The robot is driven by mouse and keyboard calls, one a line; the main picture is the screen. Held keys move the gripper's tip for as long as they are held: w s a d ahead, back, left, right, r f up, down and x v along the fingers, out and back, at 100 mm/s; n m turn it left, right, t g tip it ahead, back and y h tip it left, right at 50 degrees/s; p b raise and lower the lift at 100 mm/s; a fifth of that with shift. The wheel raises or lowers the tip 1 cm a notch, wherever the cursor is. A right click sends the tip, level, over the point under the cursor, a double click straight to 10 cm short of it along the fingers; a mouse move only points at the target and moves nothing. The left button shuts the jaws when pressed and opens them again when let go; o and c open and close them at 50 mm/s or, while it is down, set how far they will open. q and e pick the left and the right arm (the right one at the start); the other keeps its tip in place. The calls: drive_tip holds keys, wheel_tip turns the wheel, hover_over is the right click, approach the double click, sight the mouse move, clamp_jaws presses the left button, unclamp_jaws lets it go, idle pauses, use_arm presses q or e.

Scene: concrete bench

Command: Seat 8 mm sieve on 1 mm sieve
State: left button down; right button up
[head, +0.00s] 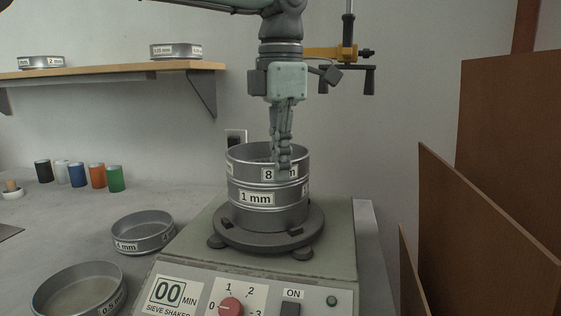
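The 8 mm sieve (240,163) is a grey metal ring in the head view. It sits level on top of the 1 mm sieve (237,196), and I see no clear gap between them. The stack stands on the round dark plate of the sieve shaker (190,262). My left gripper (283,166) points down at the near rim of the 8 mm sieve. A finger overlaps the front wall and hides part of the label. The fingers are seen edge-on, so their spacing and grip are unclear. My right gripper is not in view.
Two loose sieves, one marked 0.5 mm (41,303) and a smaller one (169,235), lie left of the shaker. Several coloured jars (78,175) stand behind. A shelf (120,69) holds more sieves. Brown panels (490,215) stand at the right.

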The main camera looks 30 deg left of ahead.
use_arm(q)
drive_tip(key=c, duration=1.6)
unclamp_jaws()
drive_tip(key=shift+c, duration=0.2)
wheel_tip(320, 180, up, 12)
drive_tip(key=shift+s+d, duration=0.1)
